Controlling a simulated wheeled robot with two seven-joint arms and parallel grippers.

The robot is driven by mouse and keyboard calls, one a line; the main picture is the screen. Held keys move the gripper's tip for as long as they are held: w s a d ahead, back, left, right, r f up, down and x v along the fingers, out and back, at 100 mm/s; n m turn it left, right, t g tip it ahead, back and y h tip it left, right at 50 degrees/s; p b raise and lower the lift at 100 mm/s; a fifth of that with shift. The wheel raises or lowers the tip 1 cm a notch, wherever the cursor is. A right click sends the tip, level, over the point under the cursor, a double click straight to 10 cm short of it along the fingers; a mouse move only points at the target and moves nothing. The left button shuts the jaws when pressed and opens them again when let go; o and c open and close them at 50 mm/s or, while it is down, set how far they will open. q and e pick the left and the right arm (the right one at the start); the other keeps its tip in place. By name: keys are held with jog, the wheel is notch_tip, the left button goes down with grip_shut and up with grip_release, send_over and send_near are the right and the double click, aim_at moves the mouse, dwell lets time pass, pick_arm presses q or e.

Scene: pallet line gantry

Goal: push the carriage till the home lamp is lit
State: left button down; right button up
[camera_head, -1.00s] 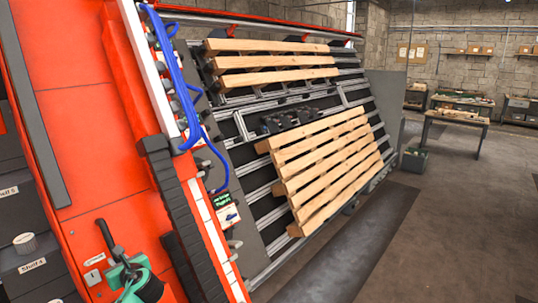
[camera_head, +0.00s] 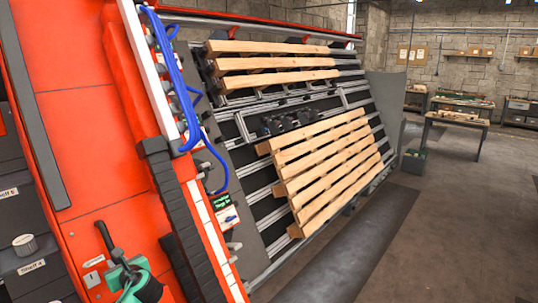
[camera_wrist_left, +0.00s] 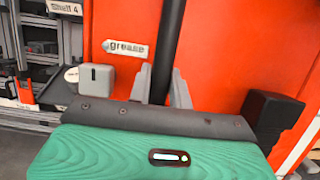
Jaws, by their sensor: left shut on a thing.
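The carriage (camera_head: 92,120) is a tall, tilted red gantry filling the left of the head view; its red panel also fills much of the left wrist view (camera_wrist_left: 215,50). A black upright bar handle (camera_head: 104,236) is fixed to it. My green left gripper (camera_head: 118,258) is shut on this handle near the bottom left. In the left wrist view the handle (camera_wrist_left: 170,45) rises between the grey fingers (camera_wrist_left: 165,90). A small green display (camera_head: 221,202) sits on the carriage's right side. I cannot make out a home lamp. My right gripper is not seen.
A sloped rack (camera_head: 258,185) right of the carriage bears a large wooden pallet (camera_head: 325,165) and several upper planks (camera_head: 270,64). Blue hoses (camera_head: 183,90) hang along the carriage. Dark drawers (camera_head: 35,270) stand at left. The floor (camera_head: 450,235) at right is clear.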

pick_arm(q)
jog(key=shift+w+d+r, duration=0.15)
jog(key=shift+w+d, duration=0.35)
jog(key=shift+d, duration=0.1)
jog(key=shift+w+d+f, duration=0.2)
jog(key=shift+w, duration=0.2)
jog(key=shift+s+a+f+p, duration=0.1)
jog(key=shift+a+p, duration=0.05)
jog(key=shift+p, duration=0.15)
dwell(0.4)
jog(key=shift+s+a+p, duration=0.25)
jog(key=shift+s+p, duration=0.1)
jog(key=shift+s+a+p, duration=0.3)
jog(key=shift+p, duration=0.05)
jog(key=shift+s, duration=0.2)
jog(key=shift+w+d+r, duration=0.15)
jog(key=shift+r, duration=0.1)
dwell(0.8)
